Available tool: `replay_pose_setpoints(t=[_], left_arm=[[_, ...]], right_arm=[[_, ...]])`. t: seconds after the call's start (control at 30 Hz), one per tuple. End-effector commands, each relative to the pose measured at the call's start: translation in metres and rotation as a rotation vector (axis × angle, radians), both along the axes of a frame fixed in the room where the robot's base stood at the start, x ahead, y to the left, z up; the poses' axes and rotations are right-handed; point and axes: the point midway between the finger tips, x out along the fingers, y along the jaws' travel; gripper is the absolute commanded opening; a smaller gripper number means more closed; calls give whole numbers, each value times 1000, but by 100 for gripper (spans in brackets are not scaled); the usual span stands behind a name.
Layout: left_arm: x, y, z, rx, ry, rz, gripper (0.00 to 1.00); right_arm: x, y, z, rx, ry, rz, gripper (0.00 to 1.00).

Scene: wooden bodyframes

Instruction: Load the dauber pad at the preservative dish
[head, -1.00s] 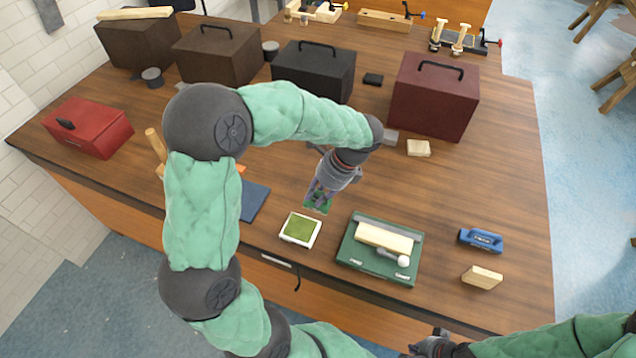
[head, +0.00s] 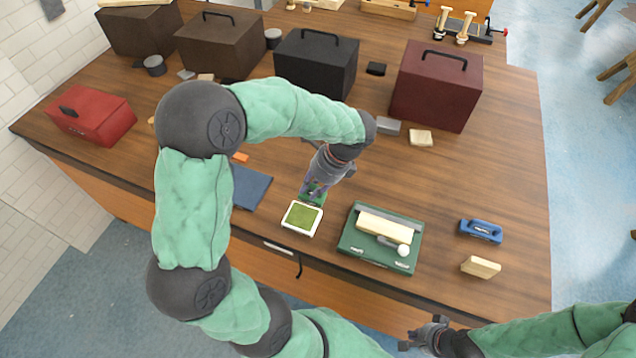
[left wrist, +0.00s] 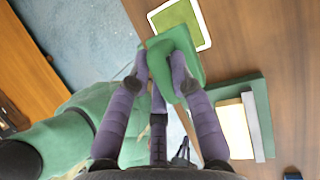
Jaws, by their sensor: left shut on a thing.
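The preservative dish (head: 302,218) is a shallow white-rimmed tray with an olive-green surface, near the front edge of the bench. It also shows at the top of the left wrist view (left wrist: 181,20). My left gripper (head: 314,192) is shut on a green dauber (left wrist: 174,52), with purple fingers on both sides of it. The dauber is at the dish's far edge in the head view and overlaps its rim in the wrist view. I cannot tell whether they touch. The dauber's pad face is hidden. My right gripper (head: 425,335) is low at the front; its fingers are too small to judge.
A green case (head: 350,250) bearing a pale block and a white-ended tool lies right of the dish. A blue tool (head: 481,231) and a wooden block (head: 480,267) lie farther right. A blue mat (head: 250,188) lies left. Large boxes stand behind.

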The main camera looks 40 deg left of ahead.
Motion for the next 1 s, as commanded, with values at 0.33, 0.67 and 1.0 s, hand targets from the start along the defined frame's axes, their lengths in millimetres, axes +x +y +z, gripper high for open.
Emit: replay_pose_setpoints(t=[0.33,0.67,1.0], left_arm=[[-20,19,-18,0,-2,3,0],[-24,23,-29,0,-2,0,0],[-25,22,-58,0,-2,0,0]], right_arm=[[0,0,17,0,0,0,0],[0,0,13,0,0,0,0],[0,0,-14,0,0,0,0]])
